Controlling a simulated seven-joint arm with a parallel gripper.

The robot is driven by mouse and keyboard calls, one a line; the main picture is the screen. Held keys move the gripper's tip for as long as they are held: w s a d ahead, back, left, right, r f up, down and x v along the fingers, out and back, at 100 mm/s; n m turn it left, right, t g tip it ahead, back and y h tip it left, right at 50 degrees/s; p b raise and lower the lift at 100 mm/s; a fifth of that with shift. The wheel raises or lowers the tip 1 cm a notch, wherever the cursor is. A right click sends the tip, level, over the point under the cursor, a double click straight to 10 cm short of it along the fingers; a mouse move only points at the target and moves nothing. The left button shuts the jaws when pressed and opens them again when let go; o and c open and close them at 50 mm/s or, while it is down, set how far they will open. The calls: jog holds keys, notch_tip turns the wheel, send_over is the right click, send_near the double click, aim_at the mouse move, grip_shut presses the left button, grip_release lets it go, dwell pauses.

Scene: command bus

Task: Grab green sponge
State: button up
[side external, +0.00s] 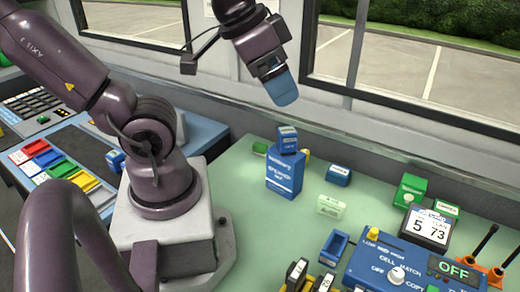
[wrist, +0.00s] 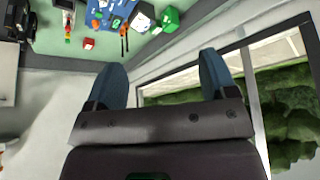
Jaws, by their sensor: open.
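A green block (side external: 410,188) stands on the pale green worktop (side external: 245,215), behind the small display and right of centre in the side view. A green block also shows at the top of the wrist view (wrist: 171,18). A paler green, label-like block (side external: 330,206) stands nearer the middle of the worktop. I cannot tell which of these is the sponge. My gripper (side external: 282,88) is high above the worktop, in front of the window post, well apart from both blocks. In the wrist view its two blue fingertips (wrist: 162,72) are spread wide with nothing between them.
A blue box (side external: 284,175) stands upright with a small blue block (side external: 287,138) on top. Another blue block (side external: 338,175) lies to its right. A display (side external: 430,229) and a blue control panel (side external: 395,270) fill the front right. The windows and sill bound the back.

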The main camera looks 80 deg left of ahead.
jog(key=w+a+f+m+t+y, duration=0.1)
jog(key=w+a+f+m, duration=0.45)
jog(key=w+a, duration=0.3)
jog(key=m+y, duration=0.9)
jog(key=m, duration=0.4)
send_over(259, 147)
jog(key=d, duration=0.2)
jog(key=shift+g, duration=0.3)
jog(key=f, duration=2.2)
jog(key=shift+d+f, duration=0.2)
jog(key=shift+f, duration=0.1)
jog(key=s+f+m+t, duration=0.1)
jog(key=m, duration=0.2)
jog(key=s+d+f+m, duration=0.1)
jog(key=s+f+m, duration=0.1)
jog(key=m, duration=0.1)
jog(key=shift+s+d+f+t+y, duration=0.2)
jog(key=shift+t+y, duration=0.1)
jog(key=shift+t, duration=0.1)
jog(key=shift+s+d+f+m+t, duration=0.15)
jog(key=shift+d+f+m+t, duration=0.2)
jog(key=shift+m, duration=0.3)
jog(key=shift+x, duration=3.65)
